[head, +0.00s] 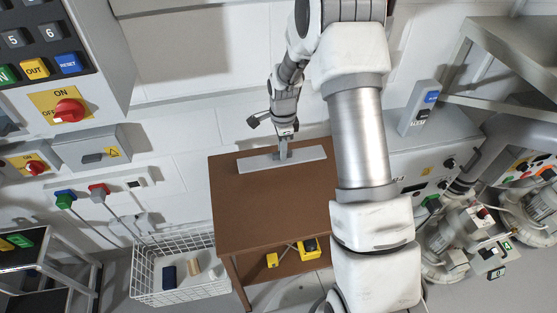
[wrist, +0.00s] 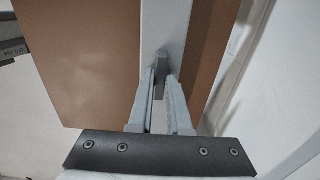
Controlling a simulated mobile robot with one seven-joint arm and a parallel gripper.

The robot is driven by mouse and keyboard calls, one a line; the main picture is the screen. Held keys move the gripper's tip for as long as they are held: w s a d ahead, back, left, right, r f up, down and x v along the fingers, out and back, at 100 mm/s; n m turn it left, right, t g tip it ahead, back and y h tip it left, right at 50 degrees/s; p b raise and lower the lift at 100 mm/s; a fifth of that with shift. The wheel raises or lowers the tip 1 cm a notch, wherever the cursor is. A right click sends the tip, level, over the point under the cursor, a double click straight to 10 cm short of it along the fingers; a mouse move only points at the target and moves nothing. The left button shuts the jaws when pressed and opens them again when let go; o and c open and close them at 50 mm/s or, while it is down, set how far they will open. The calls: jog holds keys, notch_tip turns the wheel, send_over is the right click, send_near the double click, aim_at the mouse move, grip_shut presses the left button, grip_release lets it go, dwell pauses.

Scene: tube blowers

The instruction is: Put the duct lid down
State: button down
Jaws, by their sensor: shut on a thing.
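The duct lid (head: 305,154) is a long, light grey flat strip. It lies along the back part of the brown table top (head: 270,200), or just above it; I cannot tell whether it touches. My gripper (head: 284,155) points down and is shut on the middle of the lid. In the wrist view my gripper (wrist: 160,84) holds a small dark upright piece on the lid (wrist: 166,30), with a finger on each side. The lid runs away from the fingers over the brown surface.
A white wire basket (head: 175,270) with small rolls stands left of the table. Yellow items (head: 308,247) lie on the table's lower shelf. Machines with hoses (head: 455,235) stand at the right. The front of the table top is clear.

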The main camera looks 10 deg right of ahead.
aim_at(278, 160)
jog(key=shift+w+a+f, duration=0.3)
jog(key=shift+a+f, duration=0.15)
jog(key=shift+a, duration=0.1)
jog(key=shift+f, duration=1.95)
jog(key=c, duration=0.9)
grip_release()
jog(key=shift+o, duration=0.2)
